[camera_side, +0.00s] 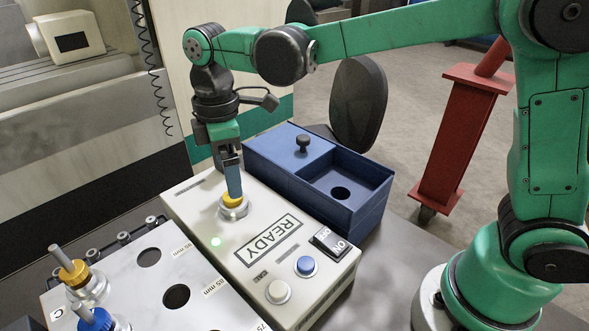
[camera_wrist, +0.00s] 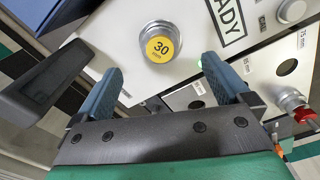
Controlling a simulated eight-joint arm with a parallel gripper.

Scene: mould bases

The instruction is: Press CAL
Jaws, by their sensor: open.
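The pale box (camera_side: 190,201) has a READY panel (camera_side: 269,240). Its silver-white button (camera_side: 278,291) sits at the front end beside a small label that looks like CAL. In the wrist view this button (camera_wrist: 292,10) is at the upper right, with CAL readable beside it. A yellow-topped metal piece marked 30 mm (camera_wrist: 160,46) stands at the box's other end; it also shows in the side view (camera_side: 233,203). My gripper (camera_side: 233,192) is open and points down at this piece, away from the button. Whether the fingers touch it I cannot tell.
A blue button (camera_side: 306,266) and an ON switch (camera_side: 329,241) are close to the silver-white button. A green lamp (camera_side: 216,241) is lit. A blue bin (camera_side: 365,209) stands behind the box. A holed plate (camera_side: 130,272) with collared pieces (camera_side: 74,271) lies at left.

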